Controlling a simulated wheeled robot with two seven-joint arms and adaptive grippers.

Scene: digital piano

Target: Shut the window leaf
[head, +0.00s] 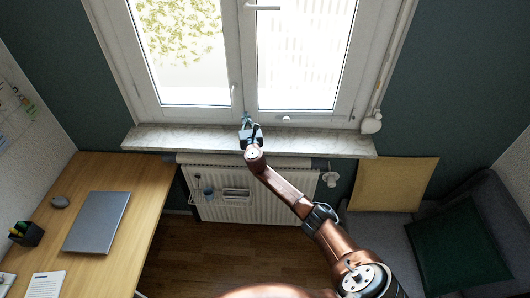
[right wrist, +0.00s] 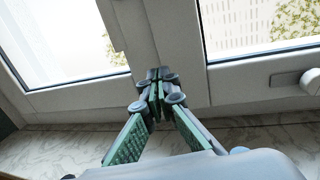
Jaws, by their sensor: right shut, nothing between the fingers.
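The white window has a left leaf (head: 190,110) and a right leaf (head: 300,116), side by side above the sill. Both look close to flush with the frame; I cannot tell whether a small gap is left. My right gripper (head: 246,118) is at the foot of the window, by the middle where the leaves meet. In the right wrist view its fingers (right wrist: 155,82) are shut and empty, with the tips in front of the white middle frame. Contact cannot be told. My left gripper is not in view.
A marble sill (head: 320,140) runs below the window, over a white radiator (head: 260,207). A desk (head: 145,190) with a laptop (head: 97,221) stands at left. A grey sofa (head: 385,235) and a tan board (head: 395,184) are at right. The sill looks clear.

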